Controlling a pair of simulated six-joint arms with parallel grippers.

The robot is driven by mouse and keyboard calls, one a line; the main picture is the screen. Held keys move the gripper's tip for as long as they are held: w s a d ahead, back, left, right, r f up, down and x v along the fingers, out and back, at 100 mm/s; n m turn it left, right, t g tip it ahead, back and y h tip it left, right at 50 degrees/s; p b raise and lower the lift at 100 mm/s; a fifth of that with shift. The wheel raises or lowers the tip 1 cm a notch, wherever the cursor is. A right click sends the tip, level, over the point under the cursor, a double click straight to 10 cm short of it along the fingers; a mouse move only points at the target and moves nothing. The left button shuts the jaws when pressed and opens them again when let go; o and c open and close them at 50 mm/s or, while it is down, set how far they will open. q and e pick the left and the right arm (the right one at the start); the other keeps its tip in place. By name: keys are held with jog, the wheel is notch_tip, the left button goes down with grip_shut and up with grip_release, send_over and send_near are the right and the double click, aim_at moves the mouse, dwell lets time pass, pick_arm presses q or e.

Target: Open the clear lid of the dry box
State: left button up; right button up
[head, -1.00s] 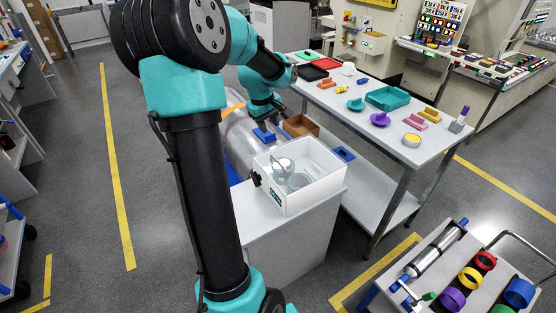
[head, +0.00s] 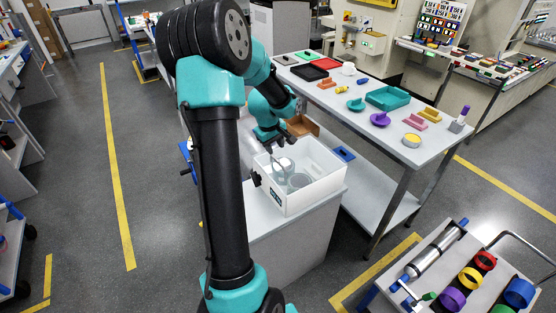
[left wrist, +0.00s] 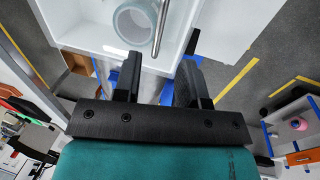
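The dry box (head: 318,191) is an open-looking white box on a grey cabinet in the head view. Clear, round items show inside it. I cannot make out the clear lid or tell whether it is closed. In the left wrist view the box's white wall (left wrist: 82,22) is at the top, with a grey ring (left wrist: 134,22) and a thin metal rod (left wrist: 161,24). My left gripper (head: 277,146) is just above the box's far left edge; in the left wrist view its fingers (left wrist: 157,85) are apart with nothing between them. My right gripper is not in view.
A grey table (head: 385,137) with small coloured parts stands behind and right of the box. A brown bin (head: 302,126) is just beyond the gripper. A cart (head: 440,270) with rollers and rings is at lower right. Floor is free at left.

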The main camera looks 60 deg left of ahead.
aim_at(279, 162)
pick_arm(q)
jog(key=f, duration=0.2)
jog(key=w+f, duration=0.1)
jog(key=f, duration=0.4)
jog(key=shift+w+f, duration=0.2)
jog(key=shift+w, duration=0.05)
grip_shut()
